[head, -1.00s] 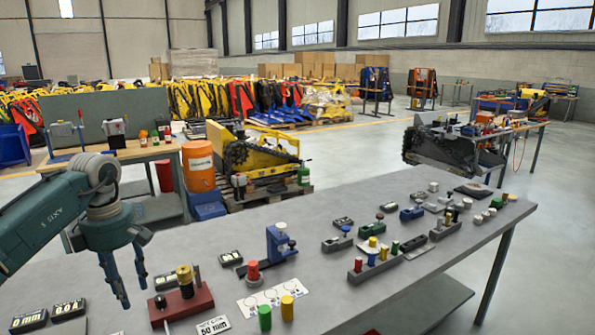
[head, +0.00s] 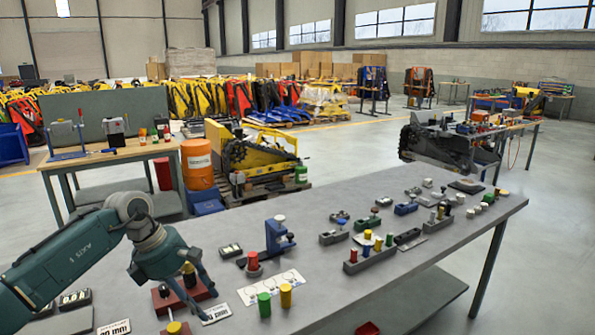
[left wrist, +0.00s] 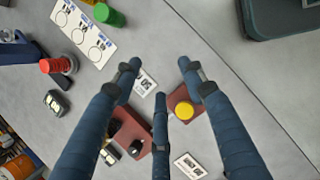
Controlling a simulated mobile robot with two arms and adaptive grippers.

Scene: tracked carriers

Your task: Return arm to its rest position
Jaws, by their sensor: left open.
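My left arm comes in from the left in the head view. Its teal gripper (head: 190,290) hangs over the near left part of the grey worktable (head: 330,285), in front of a dark red block (head: 203,289) with a yellow-topped peg. In the left wrist view its blue-grey fingers (left wrist: 158,78) are spread apart with nothing between them. Below them in that view are the dark red block (left wrist: 128,128) and a smaller red base with a yellow knob (left wrist: 184,110). Whether the fingertips touch anything is unclear. My right gripper is out of view.
A green cylinder (head: 264,304) and a yellow cylinder (head: 286,295) stand right of the gripper. A blue clamp-like fixture (head: 278,238) and several small carriers stand farther right. Dark display boxes (head: 75,299) lie at the left. Bare tabletop is open at the front right.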

